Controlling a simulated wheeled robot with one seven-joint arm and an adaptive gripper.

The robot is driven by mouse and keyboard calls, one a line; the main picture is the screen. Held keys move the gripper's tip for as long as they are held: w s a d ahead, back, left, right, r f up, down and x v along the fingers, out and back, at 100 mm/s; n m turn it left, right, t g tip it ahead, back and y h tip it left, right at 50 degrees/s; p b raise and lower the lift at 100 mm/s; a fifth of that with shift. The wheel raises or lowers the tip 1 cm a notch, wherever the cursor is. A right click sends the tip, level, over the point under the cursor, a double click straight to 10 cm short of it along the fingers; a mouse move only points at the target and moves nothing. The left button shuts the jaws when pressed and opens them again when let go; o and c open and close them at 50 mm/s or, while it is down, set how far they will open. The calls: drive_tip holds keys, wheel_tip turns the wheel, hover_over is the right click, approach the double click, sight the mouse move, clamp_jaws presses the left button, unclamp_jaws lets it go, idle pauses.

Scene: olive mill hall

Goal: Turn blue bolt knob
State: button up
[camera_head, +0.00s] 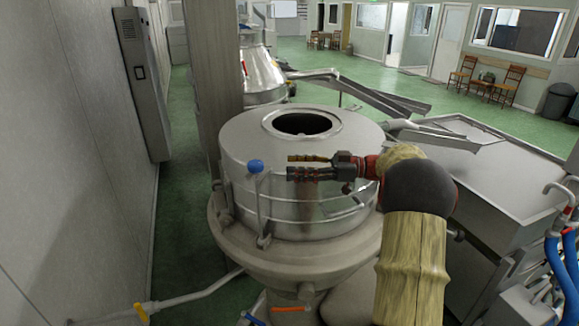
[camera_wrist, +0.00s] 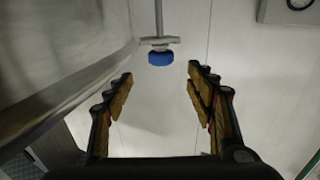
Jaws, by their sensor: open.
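The blue bolt knob (camera_head: 256,166) sits at the top of a thin metal bolt on the left side of a steel tank (camera_head: 345,207). In the wrist view the blue knob (camera_wrist: 161,58) is ahead, between the lines of the two fingers and past their tips, at the end of a metal rod. My gripper (camera_head: 289,166) is open and empty, to the right of the knob in the head view, its fingers pointing left towards it. In the wrist view the gripper (camera_wrist: 161,80) has its fingers wide apart. I see no contact with the knob.
A grey post (camera_head: 213,80) stands behind the tank on the left, near a pale wall (camera_head: 60,150). A metal basin (camera_head: 500,165) and a sloping chute (camera_head: 370,95) lie to the right. Green floor (camera_head: 185,190) shows between wall and tank.

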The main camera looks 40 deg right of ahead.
drive_tip(key=a+r+m+t+h+p, duration=0.1)
drive_tip(key=a+r+m+t+h, duration=0.15)
drive_tip(key=a+r, duration=0.4)
drive_tip(key=a+r+m+t+h+p, duration=0.1)
drive_tip(key=a+r+t+p, duration=0.2)
drive_tip(key=a, duration=0.7)
drive_tip(key=m+t+h+b, duration=0.1)
drive_tip(key=m+h, duration=0.5)
drive_tip(key=h, duration=0.3)
approach(260, 168)
drive_tip(key=w, duration=0.4)
drive_tip(key=shift+w+a+r, duration=0.15)
drive_tip(key=shift+w+a, duration=0.15)
drive_tip(key=shift+w, duration=0.1)
drive_tip(key=shift+w+d+f, duration=0.1)
drive_tip(key=shift+d+f, duration=0.1)
drive_tip(key=shift+d, duration=0.05)
drive_tip(key=w, duration=0.7)
drive_tip(key=shift+w+a+p, duration=0.3)
drive_tip(key=shift+a, duration=0.1)
drive_tip(key=c, duration=0.3)
